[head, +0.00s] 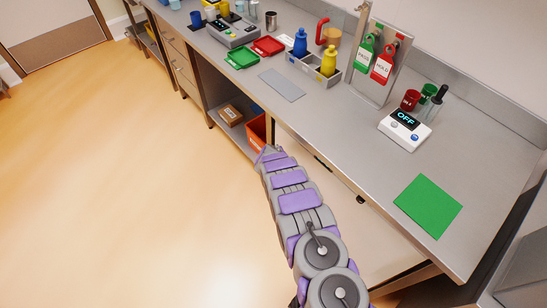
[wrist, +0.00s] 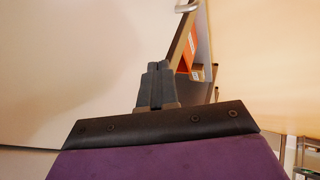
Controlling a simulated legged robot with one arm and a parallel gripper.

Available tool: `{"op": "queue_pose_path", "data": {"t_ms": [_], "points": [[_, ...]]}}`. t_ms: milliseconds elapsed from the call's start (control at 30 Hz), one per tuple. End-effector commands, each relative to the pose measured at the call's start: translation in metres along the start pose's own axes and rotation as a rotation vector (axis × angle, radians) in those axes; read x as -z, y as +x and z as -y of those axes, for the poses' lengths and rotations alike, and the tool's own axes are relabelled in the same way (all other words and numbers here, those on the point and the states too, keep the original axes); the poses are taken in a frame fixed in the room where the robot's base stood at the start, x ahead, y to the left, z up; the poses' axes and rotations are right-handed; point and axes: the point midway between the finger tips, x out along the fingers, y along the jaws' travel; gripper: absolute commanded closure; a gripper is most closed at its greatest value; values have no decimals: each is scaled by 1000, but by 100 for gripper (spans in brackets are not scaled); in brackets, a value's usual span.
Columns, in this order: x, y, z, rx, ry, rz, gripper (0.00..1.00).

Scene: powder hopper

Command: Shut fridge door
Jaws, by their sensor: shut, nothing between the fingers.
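A pale cream panel under the right part of the counter, which looks like the fridge door (head: 385,235), shows just right of my arm in the head view. A small dark fitting (head: 361,199) sits near its top edge. My arm covers part of the panel, and I cannot tell how far it stands open. My gripper (head: 270,150) is at the panel's far left end, near the open shelf. In the wrist view my gripper (wrist: 155,72) is shut and empty, in front of a broad pale surface (wrist: 70,65). I cannot tell whether it touches that surface.
The open shelf holds an orange bin (head: 256,130) and a cardboard box (head: 230,115). The steel counter (head: 335,130) carries trays, bottles, a scale (head: 405,130) and a green mat (head: 428,206). The floor (head: 130,180) to the left is clear.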

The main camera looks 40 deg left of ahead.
Motion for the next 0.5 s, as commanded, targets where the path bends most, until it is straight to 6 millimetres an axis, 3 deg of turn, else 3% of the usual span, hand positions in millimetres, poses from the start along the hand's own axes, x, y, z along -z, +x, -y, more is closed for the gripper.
{"op": "queue_pose_path", "data": {"t_ms": [500], "points": [[2,-60,0,8,1,-9,100]]}}
